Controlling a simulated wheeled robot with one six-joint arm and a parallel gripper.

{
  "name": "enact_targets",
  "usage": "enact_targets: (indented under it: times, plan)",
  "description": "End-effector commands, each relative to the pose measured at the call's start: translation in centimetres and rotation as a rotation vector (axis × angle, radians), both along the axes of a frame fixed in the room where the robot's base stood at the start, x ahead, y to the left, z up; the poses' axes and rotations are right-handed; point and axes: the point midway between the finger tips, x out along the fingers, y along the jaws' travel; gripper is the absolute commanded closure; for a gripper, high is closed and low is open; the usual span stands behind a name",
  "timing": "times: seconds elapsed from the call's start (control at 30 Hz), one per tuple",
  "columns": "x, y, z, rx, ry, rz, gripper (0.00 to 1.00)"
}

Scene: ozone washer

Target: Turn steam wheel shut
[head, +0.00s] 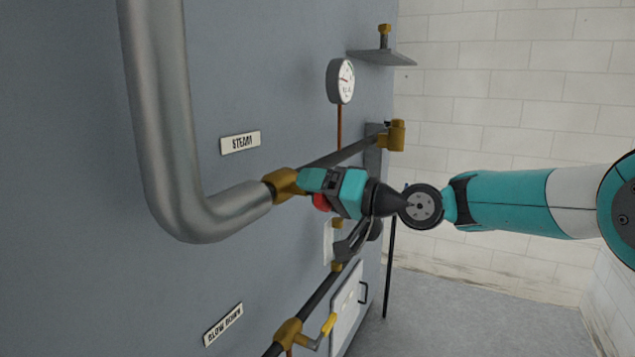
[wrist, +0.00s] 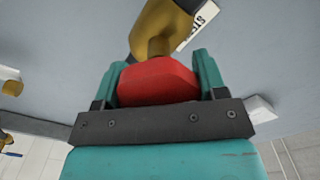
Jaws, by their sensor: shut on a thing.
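The red steam wheel (wrist: 158,80) sits between my gripper's two teal fingers in the wrist view, in front of its brass valve body (wrist: 158,30). My gripper (wrist: 157,75) is shut on the wheel, one finger at each side. In the head view my gripper (head: 312,182) reaches in from the right to the brass steam valve (head: 284,184) at the end of the thick grey pipe. Only a small red part of the wheel (head: 321,202) shows there; the rest is hidden by the gripper. The STEAM label (head: 240,142) is on the panel above left of the valve.
The thick grey pipe (head: 160,120) bends close to the valve. A pressure gauge (head: 341,80) and a small shelf (head: 382,56) stick out above. Below are a lower pipe with a yellow-handled valve (head: 328,325) and the BLOW DOWN label (head: 223,325). Open floor (head: 470,310) lies at right.

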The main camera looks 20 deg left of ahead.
Motion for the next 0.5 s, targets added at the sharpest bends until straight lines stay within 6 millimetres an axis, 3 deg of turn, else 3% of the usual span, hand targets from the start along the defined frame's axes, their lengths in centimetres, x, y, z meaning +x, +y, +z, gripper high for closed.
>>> enact_targets:
  times: [0.5]
  plan:
    - [0.08,-0.01,-0.01,0.036,0.492,0.000,0.59]
